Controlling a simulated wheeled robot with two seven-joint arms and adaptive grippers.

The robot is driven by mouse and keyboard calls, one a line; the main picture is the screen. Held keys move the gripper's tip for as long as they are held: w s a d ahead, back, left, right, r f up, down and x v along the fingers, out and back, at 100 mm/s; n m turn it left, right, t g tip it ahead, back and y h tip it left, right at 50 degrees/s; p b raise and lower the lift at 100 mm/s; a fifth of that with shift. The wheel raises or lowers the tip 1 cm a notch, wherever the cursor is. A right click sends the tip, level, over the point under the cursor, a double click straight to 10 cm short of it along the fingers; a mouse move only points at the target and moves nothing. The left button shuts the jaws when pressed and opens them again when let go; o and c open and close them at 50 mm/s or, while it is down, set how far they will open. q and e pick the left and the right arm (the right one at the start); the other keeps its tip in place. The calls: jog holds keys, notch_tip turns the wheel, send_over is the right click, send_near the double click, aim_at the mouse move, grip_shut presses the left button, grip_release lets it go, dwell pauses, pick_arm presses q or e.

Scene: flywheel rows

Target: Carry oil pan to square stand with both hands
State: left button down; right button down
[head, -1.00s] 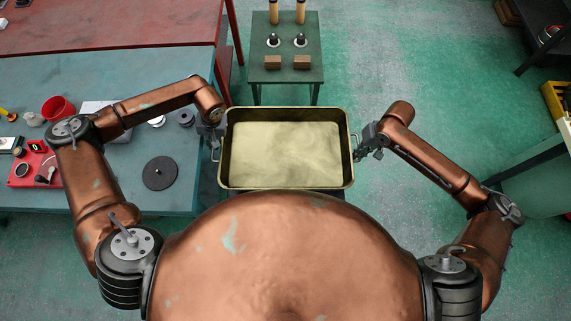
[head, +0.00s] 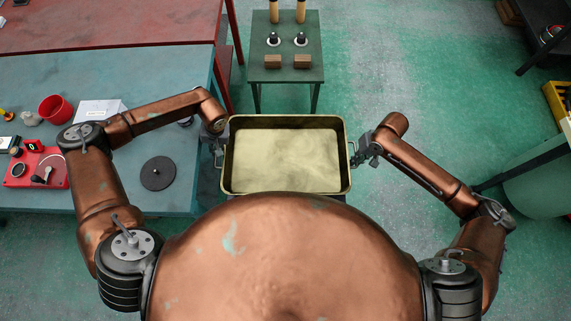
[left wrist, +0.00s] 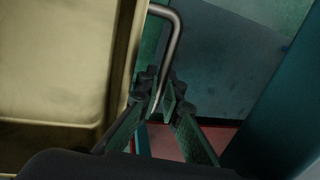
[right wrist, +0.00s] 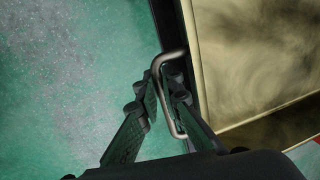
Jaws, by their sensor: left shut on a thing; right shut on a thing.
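The oil pan (head: 285,190) is a rectangular yellowish metal tray with a side handle at each end. It is held level in front of my body in the head view. My left gripper (head: 217,150) is shut on its left handle, which shows in the left wrist view (left wrist: 174,45) passing between the fingers (left wrist: 160,105). My right gripper (head: 361,152) is shut on the right handle, seen in the right wrist view (right wrist: 158,75) between the fingers (right wrist: 160,105). The small square green stand (head: 285,68) is straight ahead, beyond the pan.
The stand carries two brown blocks (head: 272,62), two small black-and-white parts (head: 301,40) and two upright cylinders at its far side. A blue-grey workbench (head: 120,195) with a red bowl (head: 56,108) is at left. Green floor is clear right of the stand.

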pick_arm(q)
jog(key=shift+a, duration=0.15)
